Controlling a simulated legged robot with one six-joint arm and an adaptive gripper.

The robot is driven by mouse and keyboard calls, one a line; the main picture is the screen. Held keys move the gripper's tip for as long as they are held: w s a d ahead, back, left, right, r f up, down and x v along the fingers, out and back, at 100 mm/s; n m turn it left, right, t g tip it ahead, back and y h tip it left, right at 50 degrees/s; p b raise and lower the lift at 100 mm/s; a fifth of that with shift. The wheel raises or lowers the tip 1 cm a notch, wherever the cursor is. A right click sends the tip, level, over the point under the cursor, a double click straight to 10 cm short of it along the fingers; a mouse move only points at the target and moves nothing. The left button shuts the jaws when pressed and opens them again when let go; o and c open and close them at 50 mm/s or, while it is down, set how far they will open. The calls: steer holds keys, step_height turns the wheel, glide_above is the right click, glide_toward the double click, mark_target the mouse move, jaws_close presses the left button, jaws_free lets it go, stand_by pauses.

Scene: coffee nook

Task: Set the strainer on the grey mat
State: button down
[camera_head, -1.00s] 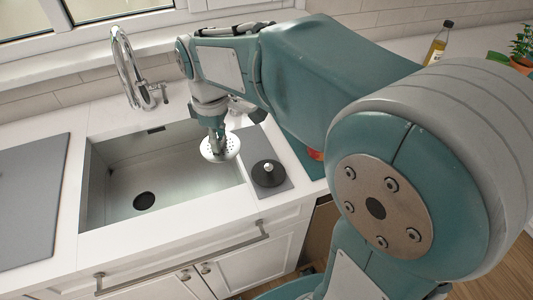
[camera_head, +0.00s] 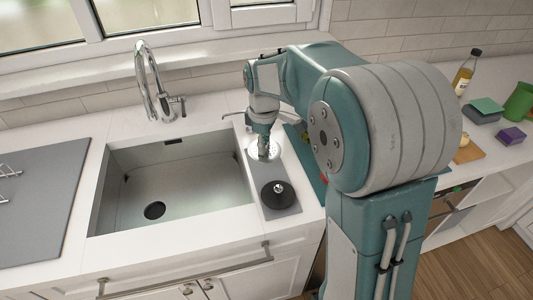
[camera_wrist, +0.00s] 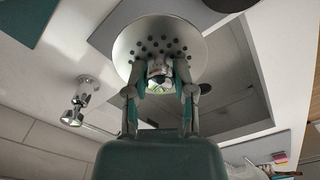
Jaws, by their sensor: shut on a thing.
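The strainer (camera_head: 272,152) is a round, shiny metal disc with small holes. It also shows in the wrist view (camera_wrist: 137,38). My gripper (camera_head: 263,141) is shut on its middle, and the fingers also show in the wrist view (camera_wrist: 163,85). The narrow grey mat (camera_head: 267,174) lies on the counter just right of the sink. The strainer is over the back part of this mat; I cannot tell whether it touches it. A black round stopper with a knob (camera_head: 278,195) sits on the front part of the mat.
The open sink (camera_head: 190,185) lies left of the mat, with a chrome tap (camera_head: 150,85) behind. A larger grey mat (camera_head: 40,210) with a wire rack (camera_head: 8,172) lies far left. A bottle (camera_head: 465,72), green sponge (camera_head: 484,108) and purple block (camera_head: 511,136) stand right.

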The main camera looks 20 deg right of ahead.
mark_target(266, 154)
steer(key=shift+w+d+f, duration=0.25)
steer(key=shift+w+f, duration=0.2)
steer(key=shift+f, duration=0.2)
steer(key=shift+w+f, duration=0.3)
steer(key=shift+f, duration=0.15)
steer(key=f, duration=0.3)
steer(key=shift+w+a+f, duration=0.1)
steer(key=shift+w+f, duration=0.05)
steer(key=shift+w, duration=0.05)
steer(key=shift+d+f, duration=0.15)
steer(key=shift+d, duration=0.15)
steer(key=shift+c, duration=2.3)
jaws_free()
steer(key=shift+a+f, duration=0.1)
steer(key=shift+a, duration=0.1)
